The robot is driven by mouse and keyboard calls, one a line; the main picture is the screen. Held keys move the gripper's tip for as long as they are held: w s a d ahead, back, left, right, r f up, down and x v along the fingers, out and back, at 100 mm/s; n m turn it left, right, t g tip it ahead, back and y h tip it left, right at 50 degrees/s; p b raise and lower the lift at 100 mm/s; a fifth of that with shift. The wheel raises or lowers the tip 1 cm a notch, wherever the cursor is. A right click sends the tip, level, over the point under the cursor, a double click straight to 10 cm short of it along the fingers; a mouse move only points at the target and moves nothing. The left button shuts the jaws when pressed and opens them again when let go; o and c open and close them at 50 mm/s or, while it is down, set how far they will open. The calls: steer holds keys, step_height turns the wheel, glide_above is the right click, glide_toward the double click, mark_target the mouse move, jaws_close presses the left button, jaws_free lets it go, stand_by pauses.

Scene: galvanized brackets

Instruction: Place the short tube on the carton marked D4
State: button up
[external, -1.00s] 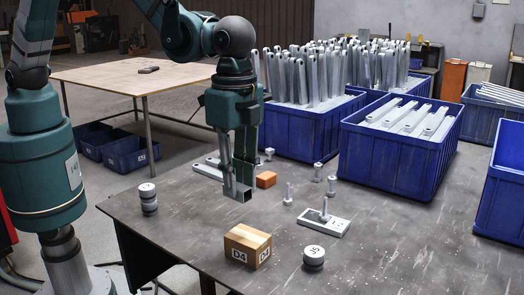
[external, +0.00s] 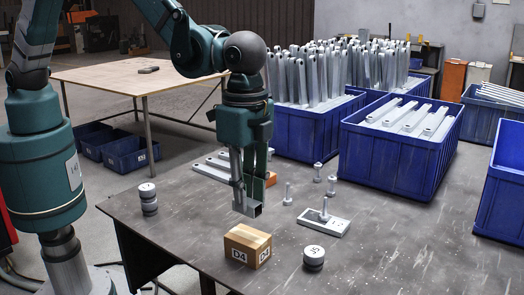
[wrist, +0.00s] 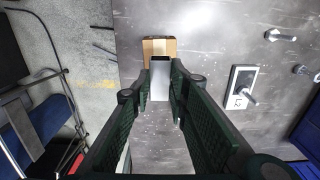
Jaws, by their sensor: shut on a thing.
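The short tube (external: 247,207) is a grey, square, hollow piece held between the fingers of my gripper (external: 250,192). In the wrist view the tube (wrist: 160,80) lies between the two green fingers of my gripper (wrist: 162,88). The carton marked D4 (external: 246,247) is a small brown box near the table's front edge. In the external view the tube is above and behind the carton, apart from it. In the wrist view the carton (wrist: 160,46) shows just beyond the tube's end, partly hidden by it.
A J5 disc stack (external: 314,258) stands right of the carton, and another dark stack (external: 148,199) at the table's left. Blue bins (external: 395,158) with brackets fill the back.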

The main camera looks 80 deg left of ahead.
steer(key=shift+f, duration=1.05)
steer(key=shift+f, duration=0.1)
steer(key=shift+f+b, duration=0.4)
steer(key=shift+f, duration=1.4)
steer(key=shift+f, duration=0.1)
steer(key=o, duration=0.9)
step_height(320, 180, up, 12)
steer(key=shift+r+p, duration=0.15)
steer(key=shift+p, duration=0.7)
